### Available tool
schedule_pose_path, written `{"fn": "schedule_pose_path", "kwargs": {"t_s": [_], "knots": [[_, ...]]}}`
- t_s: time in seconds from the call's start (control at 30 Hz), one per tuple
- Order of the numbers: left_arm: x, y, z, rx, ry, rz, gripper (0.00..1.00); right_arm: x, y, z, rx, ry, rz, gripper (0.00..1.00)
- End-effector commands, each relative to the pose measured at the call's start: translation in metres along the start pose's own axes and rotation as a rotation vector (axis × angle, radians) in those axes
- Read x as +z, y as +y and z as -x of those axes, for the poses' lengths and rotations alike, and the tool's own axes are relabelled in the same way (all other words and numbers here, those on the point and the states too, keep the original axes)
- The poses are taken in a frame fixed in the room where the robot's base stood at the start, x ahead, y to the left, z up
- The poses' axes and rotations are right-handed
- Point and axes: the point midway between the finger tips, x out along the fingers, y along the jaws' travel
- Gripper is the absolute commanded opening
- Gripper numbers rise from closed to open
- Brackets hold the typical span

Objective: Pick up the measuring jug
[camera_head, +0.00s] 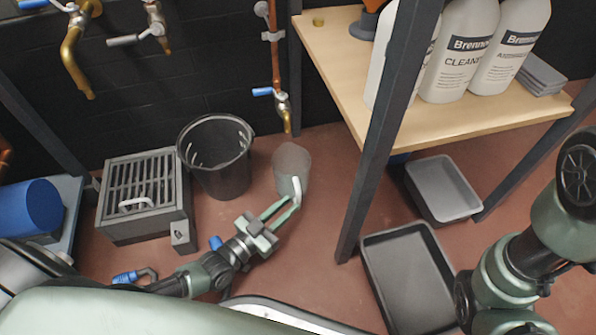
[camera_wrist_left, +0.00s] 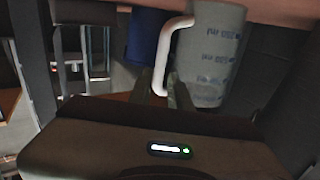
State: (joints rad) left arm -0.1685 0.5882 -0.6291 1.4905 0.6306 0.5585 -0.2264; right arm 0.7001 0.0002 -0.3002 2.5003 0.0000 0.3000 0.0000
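The measuring jug (camera_head: 291,163) is a translucent grey cup with a pale handle (camera_head: 297,190), standing on the red-brown floor below a copper pipe tap. In the left wrist view the jug (camera_wrist_left: 212,58) shows volume marks, and its white handle (camera_wrist_left: 168,50) is on its left side. My left gripper (camera_head: 287,206) reaches the handle from the front. Its two green fingers are apart, and in the left wrist view the fingertips (camera_wrist_left: 164,88) lie on either side of the handle's lower part. Whether they touch it cannot be told. My right gripper is not in view.
A black bucket (camera_head: 216,180) stands just left of the jug, with a grated grey box (camera_head: 146,232) further left. A dark shelf post (camera_head: 372,150) rises to the right. Grey trays (camera_head: 372,290) lie on the floor beyond it. Brass taps (camera_head: 76,50) are on the back wall.

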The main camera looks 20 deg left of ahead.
Motion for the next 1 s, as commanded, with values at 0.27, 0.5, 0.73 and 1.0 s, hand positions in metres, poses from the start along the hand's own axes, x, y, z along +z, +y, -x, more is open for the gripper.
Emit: {"fn": "schedule_pose_path", "kwargs": {"t_s": [0.27,0.5,0.73,1.0], "knots": [[0.003,0.000,-0.029,0.000,0.004,0.000,0.19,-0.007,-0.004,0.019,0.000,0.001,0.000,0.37],[0.004,0.002,-0.058,0.000,0.006,0.001,0.19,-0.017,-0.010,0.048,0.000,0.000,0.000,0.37],[0.000,0.002,-0.077,0.000,0.001,0.002,0.19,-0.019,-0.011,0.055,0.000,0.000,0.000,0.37],[-0.001,0.001,-0.077,0.000,0.001,0.001,0.00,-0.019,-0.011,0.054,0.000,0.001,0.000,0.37]]}}
